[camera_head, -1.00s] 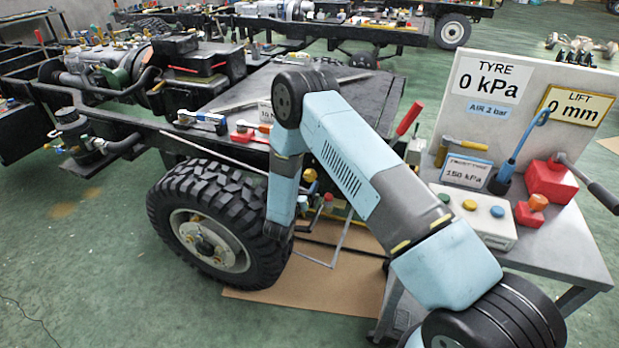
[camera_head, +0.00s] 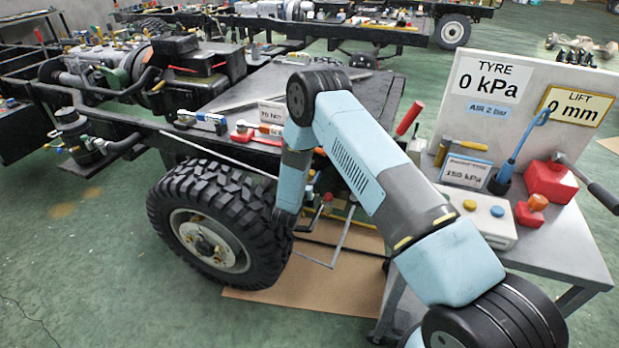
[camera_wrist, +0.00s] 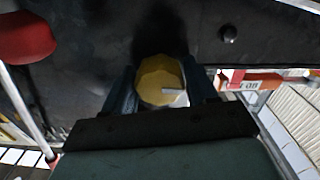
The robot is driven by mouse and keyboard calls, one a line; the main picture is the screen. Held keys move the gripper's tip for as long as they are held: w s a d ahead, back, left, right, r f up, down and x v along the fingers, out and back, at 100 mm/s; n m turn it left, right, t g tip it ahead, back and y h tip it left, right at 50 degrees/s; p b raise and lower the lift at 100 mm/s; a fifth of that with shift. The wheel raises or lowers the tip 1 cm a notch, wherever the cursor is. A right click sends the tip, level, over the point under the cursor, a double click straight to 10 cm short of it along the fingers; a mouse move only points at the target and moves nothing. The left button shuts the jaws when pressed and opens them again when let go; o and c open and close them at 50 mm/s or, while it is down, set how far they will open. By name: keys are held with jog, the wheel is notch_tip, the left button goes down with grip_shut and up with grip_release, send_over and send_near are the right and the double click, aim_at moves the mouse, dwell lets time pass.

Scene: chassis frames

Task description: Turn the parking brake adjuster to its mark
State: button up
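In the wrist view a yellow faceted knob (camera_wrist: 158,80) with a pale pointer line on its face, apparently the parking brake adjuster, sits against a dark panel. My gripper (camera_wrist: 160,86) has one dark blue finger on each side of the knob, very close to its edges. The fingers look apart around the knob; firm contact cannot be made out. The pale line points to the right in the picture. No separate target mark is clear in this view. In the head view my forearm hangs beside the truck tyre (camera_head: 215,215), and the gripper and knob are hidden.
A red part (camera_wrist: 24,38) is at upper left in the wrist view, and a bolt head (camera_wrist: 228,33) stands out right of the knob. In the head view a grey bench (camera_head: 560,250) with tools and a display board (camera_head: 560,75) stands at the right.

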jog(key=c, duration=0.7)
jog(key=shift+m, duration=0.4)
jog(key=m, duration=0.2)
jog(key=shift+m, duration=0.4)
jog(key=m, duration=0.4)
jog(key=shift+m, duration=0.3)
jog(key=m, duration=0.4)
jog(key=shift+d+f, duration=0.1)
jog(key=shift+d, duration=0.05)
jog(key=shift+s+f+m, duration=0.1)
jog(key=shift+m, duration=2)
jog(key=shift+d, duration=0.1)
